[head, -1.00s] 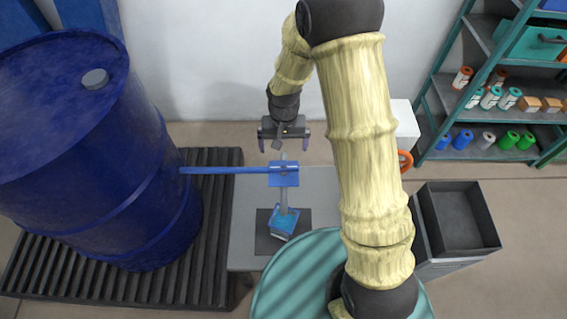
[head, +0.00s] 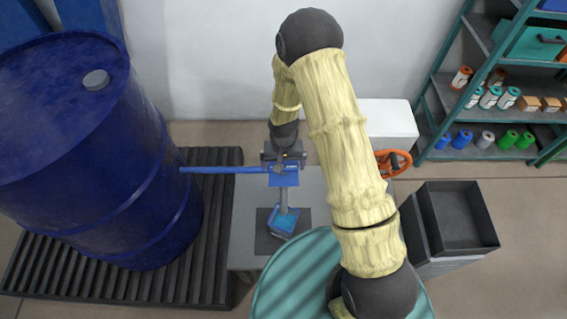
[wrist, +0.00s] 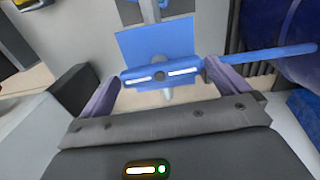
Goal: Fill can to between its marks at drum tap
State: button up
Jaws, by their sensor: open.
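The blue drum (head: 75,150) stands at the left in the head view. A blue pipe (head: 215,170) runs right from it to the tap (head: 284,180), above a grey table. The small blue can (head: 282,224) stands on a dark square under the tap's grey spout; its marks and liquid level cannot be read. My gripper (head: 285,158) is open at the tap. In the wrist view, the blue tap bar (wrist: 158,75) with white stripes lies between the spread purple fingers of my gripper (wrist: 161,80). I cannot tell whether they touch it.
A grey table (head: 244,215) bears the can. A white box (head: 388,122) and an orange wheel (head: 394,163) are right of the tap. A dark open bin (head: 460,215) and a shelf with spools (head: 485,138) stand further right. A ribbed dark pallet (head: 170,285) lies under the drum.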

jog(key=c, duration=0.7)
jog(key=n, duration=0.5)
jog(key=shift+b, duration=0.3)
jog(key=o, duration=0.7)
jog(key=shift+r, duration=0.15)
notch_tip(320, 180, up, 17)
jog(key=shift+b, duration=0.35)
jog(key=shift+r, duration=0.1)
